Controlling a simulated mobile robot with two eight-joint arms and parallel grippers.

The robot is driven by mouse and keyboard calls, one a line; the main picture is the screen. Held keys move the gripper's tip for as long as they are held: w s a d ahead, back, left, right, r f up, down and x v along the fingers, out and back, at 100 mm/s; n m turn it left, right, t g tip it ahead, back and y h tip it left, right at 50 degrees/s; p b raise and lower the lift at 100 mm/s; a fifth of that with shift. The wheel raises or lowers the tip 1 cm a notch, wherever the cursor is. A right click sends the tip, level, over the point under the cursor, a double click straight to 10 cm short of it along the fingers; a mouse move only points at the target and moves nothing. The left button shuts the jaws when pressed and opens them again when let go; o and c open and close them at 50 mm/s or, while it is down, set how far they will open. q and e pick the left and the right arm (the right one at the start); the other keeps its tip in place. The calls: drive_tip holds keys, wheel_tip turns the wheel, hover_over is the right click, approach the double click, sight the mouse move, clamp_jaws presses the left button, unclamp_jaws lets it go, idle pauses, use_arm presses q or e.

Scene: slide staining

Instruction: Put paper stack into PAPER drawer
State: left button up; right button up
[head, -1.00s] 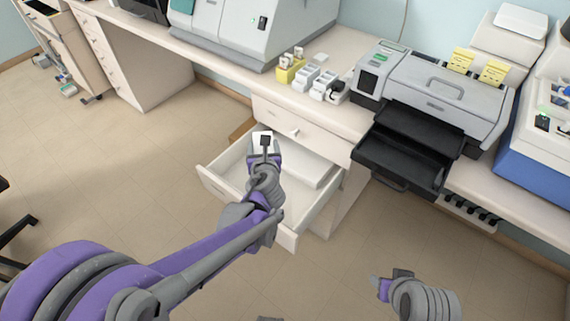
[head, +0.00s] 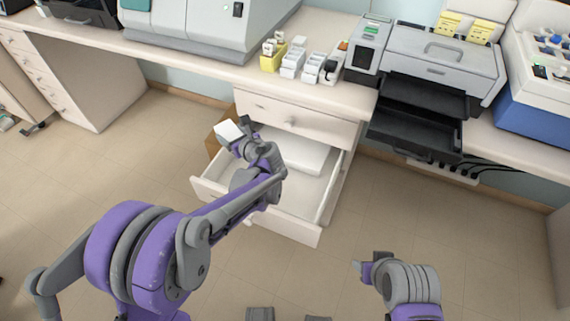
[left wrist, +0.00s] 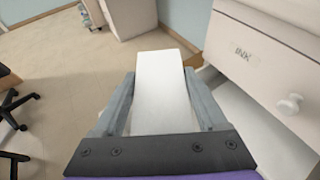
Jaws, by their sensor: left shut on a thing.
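My left gripper (head: 238,141) is shut on a white paper stack (head: 229,131), held above the back left corner of an open drawer. In the left wrist view the paper stack (left wrist: 160,70) stands out between the two grey fingers. The open white drawer (head: 315,218) is below a shut drawer (left wrist: 262,58) labelled INK. A white stack or block (head: 300,153) lies in the back of the open drawer. The open drawer's front label is not readable. My right gripper (head: 366,270) is at the lower right, away from the drawer; its fingers are unclear.
A black tray (head: 412,135) juts from the printer (head: 440,62) to the right of the drawers. Small boxes (head: 292,64) stand on the counter above. A brown box (head: 212,143) is on the floor left of the cabinet.

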use_arm(q)
drive_tip(key=f+n+g+y+b, duration=0.1)
drive_tip(key=f+n+g+b, duration=0.2)
drive_tip(key=f, duration=0.5)
drive_tip(key=w+d+f+n+g+y+b, duration=0.1)
drive_tip(key=f+n+g+b, duration=0.3)
drive_tip(key=f, duration=0.4)
drive_tip(key=d+f+n+g+y+b, duration=0.1)
drive_tip(key=f+n+g+y+b, duration=0.1)
drive_tip(key=f, duration=0.7)
drive_tip(key=shift+w+d+n+g+y+b, duration=0.3)
drive_tip(key=shift+n+g+b, duration=0.5)
drive_tip(key=shift+b, duration=0.4)
use_arm(e)
wheel_tip(320, 180, down, 15)
drive_tip(key=shift+w, duration=0.45)
drive_tip(key=shift+a+f, duration=0.1)
use_arm(q)
drive_tip(key=shift+f, duration=0.15)
drive_tip(key=o, duration=1.4)
use_arm(e)
drive_tip(key=shift+f, duration=0.1)
